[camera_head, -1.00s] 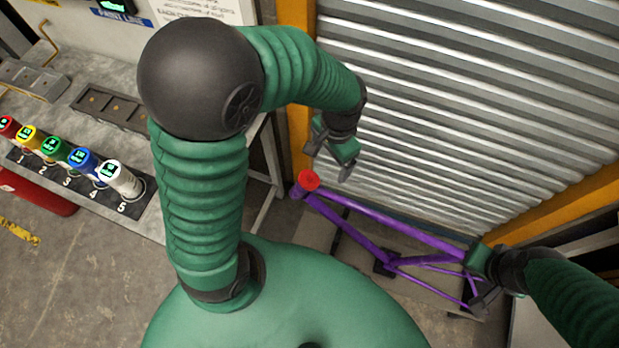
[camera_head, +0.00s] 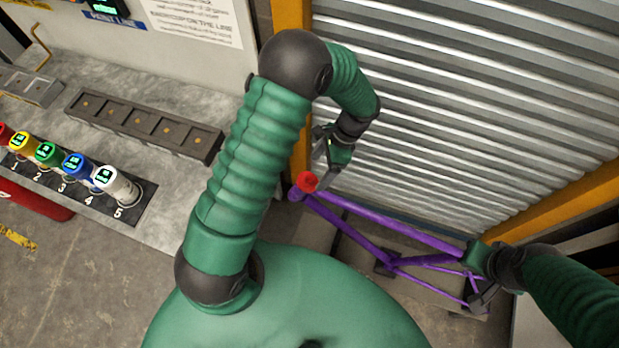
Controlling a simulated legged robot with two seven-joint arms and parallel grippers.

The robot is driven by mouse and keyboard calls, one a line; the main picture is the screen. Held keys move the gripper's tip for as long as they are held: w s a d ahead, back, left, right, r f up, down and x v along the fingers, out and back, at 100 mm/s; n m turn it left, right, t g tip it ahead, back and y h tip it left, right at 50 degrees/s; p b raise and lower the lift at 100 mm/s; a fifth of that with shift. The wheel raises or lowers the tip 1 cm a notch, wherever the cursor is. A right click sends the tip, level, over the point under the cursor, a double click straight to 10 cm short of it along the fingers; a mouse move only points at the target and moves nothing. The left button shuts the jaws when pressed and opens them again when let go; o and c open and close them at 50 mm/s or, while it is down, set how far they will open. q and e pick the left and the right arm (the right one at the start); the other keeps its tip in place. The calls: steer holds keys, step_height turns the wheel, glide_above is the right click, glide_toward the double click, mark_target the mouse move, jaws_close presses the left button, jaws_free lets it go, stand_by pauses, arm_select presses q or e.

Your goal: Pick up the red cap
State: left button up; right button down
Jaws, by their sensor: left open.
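The red cap (camera_head: 306,181) sits at the upper left end of the purple frame (camera_head: 385,224), on its tube end. My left gripper (camera_head: 325,172) is open, with its fingers pointing down right at the cap's upper right side. One fingertip overlaps the cap's edge in the picture; I cannot tell if they touch. My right gripper (camera_head: 482,280) is at the right end of the purple frame, around or against its tubes. Its fingers are partly hidden, and I cannot tell if they are closed on it.
A ribbed metal shutter (camera_head: 470,110) with an orange post (camera_head: 292,14) stands behind the frame. On the left, a grey bench (camera_head: 165,185) carries several coloured spray cups and a dark tray (camera_head: 145,125) of empty slots.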

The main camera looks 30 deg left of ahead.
arm_select(q)
steer(key=p+x, duration=0.1)
steer(key=x, duration=0.4)
steer(key=shift+s+a, duration=0.1)
steer(key=shift+s, duration=0.05)
steer(key=shift+f, duration=0.3)
steer(key=c, duration=1.5)
steer(key=shift+s+r+b, duration=0.15)
steer(key=shift+r+b, duration=0.25)
steer(key=shift+r, duration=1.45)
steer(key=s+d+r+b, duration=0.1)
steer(key=s+d, duration=0.3)
steer(key=s, duration=0.2)
steer(key=s+d+b, duration=0.1)
steer(key=s+d, duration=0.3)
steer(key=s, duration=0.2)
step_height(320, 180, up, 4)
steer(key=m+t+p, duration=0.3)
steer(key=m+p, duration=0.8)
steer(key=m, duration=0.8)
glide_above(313, 177)
steer(key=s+d, duration=0.2)
steer(key=shift+f+y, duration=0.1)
steer(key=shift+y, duration=0.2)
